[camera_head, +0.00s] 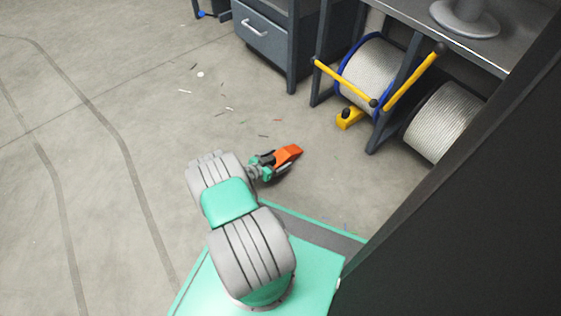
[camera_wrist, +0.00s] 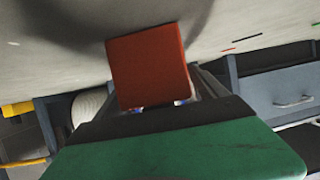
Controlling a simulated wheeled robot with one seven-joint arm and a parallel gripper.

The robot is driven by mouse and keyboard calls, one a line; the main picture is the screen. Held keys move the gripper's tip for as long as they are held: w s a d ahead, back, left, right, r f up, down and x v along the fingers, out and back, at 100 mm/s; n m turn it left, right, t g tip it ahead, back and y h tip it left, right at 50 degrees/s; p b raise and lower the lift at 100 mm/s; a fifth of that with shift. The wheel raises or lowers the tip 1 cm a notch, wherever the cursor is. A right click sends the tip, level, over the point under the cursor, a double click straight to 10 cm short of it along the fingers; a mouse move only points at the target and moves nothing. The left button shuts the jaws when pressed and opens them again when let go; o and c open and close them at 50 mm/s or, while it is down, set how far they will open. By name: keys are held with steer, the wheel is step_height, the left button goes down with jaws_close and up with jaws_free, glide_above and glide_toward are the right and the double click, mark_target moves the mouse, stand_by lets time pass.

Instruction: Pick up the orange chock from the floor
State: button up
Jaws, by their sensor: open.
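The orange chock (camera_head: 288,155) is a small wedge on the concrete floor, in front of my base. In the wrist view the chock (camera_wrist: 150,62) fills the upper middle, right at the end of my gripper (camera_wrist: 165,103). In the head view my gripper (camera_head: 275,160) is low over the floor at the chock's left end. The jaws are open. The chock's near end lies at or between the fingers; the fingertips are largely hidden, so I cannot tell whether they touch it.
Cable reels (camera_head: 369,73) and (camera_head: 444,121) stand in a dark rack at the right. A yellow block (camera_head: 349,118) is by the rack's foot. A grey drawer cabinet (camera_head: 262,37) is at the back. Small scraps litter the floor. The left floor is clear.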

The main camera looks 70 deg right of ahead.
steer(key=shift+r, duration=0.1)
jaws_close()
stand_by(0.8)
